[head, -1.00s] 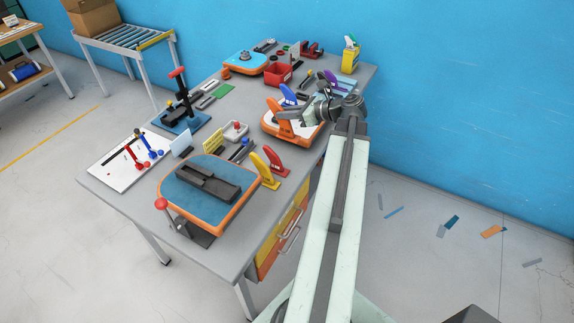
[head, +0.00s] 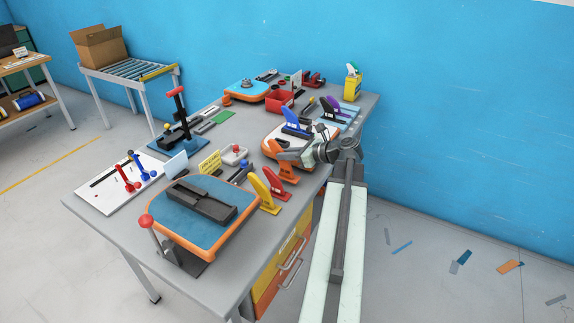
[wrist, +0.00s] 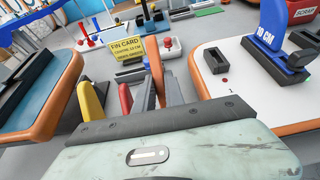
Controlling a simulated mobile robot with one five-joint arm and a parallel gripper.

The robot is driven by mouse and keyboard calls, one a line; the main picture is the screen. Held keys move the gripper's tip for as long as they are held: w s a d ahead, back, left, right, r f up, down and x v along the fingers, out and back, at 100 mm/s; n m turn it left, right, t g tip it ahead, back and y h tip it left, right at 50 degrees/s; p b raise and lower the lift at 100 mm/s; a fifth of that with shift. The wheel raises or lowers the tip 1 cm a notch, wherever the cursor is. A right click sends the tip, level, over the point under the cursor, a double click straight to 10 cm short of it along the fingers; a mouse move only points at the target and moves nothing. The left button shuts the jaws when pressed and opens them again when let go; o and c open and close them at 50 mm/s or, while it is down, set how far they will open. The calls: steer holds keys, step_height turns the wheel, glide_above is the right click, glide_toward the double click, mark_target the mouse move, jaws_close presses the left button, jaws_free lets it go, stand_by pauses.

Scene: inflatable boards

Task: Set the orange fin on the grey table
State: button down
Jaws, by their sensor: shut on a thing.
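The orange fin (head: 284,174) is in my gripper (head: 284,152), whose jaws are shut on it. In the head view it hangs at the near-left edge of the white-topped board, beside the red fin. In the wrist view the orange fin (wrist: 153,62) shows as a narrow upright strip between the grey fingers (wrist: 157,92). I cannot tell whether its foot touches the table.
A yellow fin (head: 264,194) and a red fin (head: 276,184) stand close by at the table's right edge. The white-topped orange board (head: 270,132) carries a blue fin (head: 292,118). A yellow fin card (head: 209,162) and a blue-topped board (head: 172,222) are on the left.

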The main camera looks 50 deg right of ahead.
step_height(320, 180, down, 2)
steer(key=shift+f+b, duration=0.25)
steer(key=shift+b, duration=0.35)
steer(key=shift+r, duration=0.2)
steer(key=shift+f, duration=0.15)
steer(key=c, duration=1.4)
jaws_free()
